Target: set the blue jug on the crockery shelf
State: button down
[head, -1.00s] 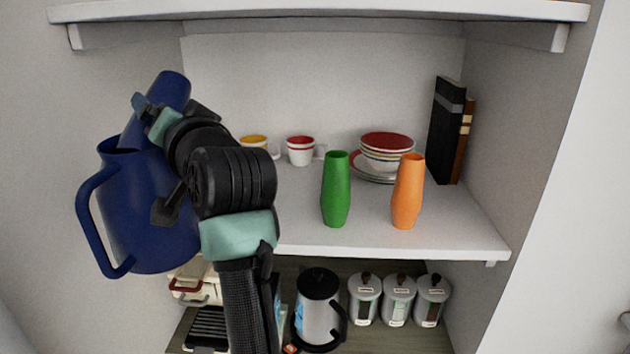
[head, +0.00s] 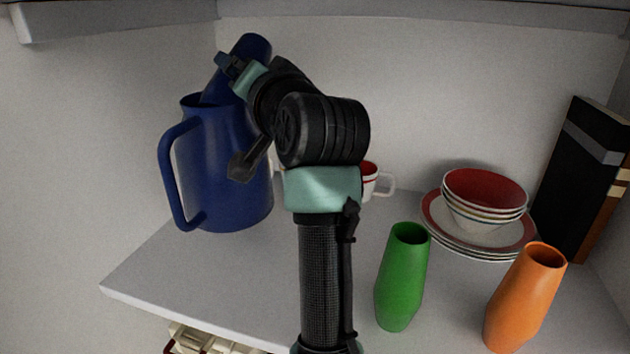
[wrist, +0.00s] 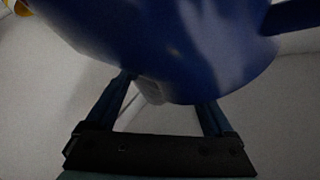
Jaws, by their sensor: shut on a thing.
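The blue jug (head: 222,175) is upright over the left part of the crockery shelf (head: 200,285) in the head view, its loop handle to the left. A thick blue tube slants up from its top. My gripper (head: 236,72) is shut on the jug at this upper part; the exact grip is partly hidden by my wrist. In the wrist view, the jug (wrist: 185,45) fills the top, between and beyond the fingers (wrist: 165,98). I cannot tell whether its base touches the shelf.
On the shelf, a green vase (head: 402,280) and an orange vase (head: 525,300) stand at the front right. Stacked bowls (head: 484,195) on plates, a red-lined cup (head: 369,180) and dark books (head: 580,180) are behind. The front left shelf surface is clear.

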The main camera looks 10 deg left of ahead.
notch_tip(320, 180, down, 10)
jog(key=shift+r+p, duration=0.15)
jog(key=shift+p, duration=1.05)
grip_release()
jog(key=shift+f, duration=0.25)
jog(key=shift+s+r, duration=0.15)
jog(key=b+v, duration=0.4)
jog(key=v, duration=0.8)
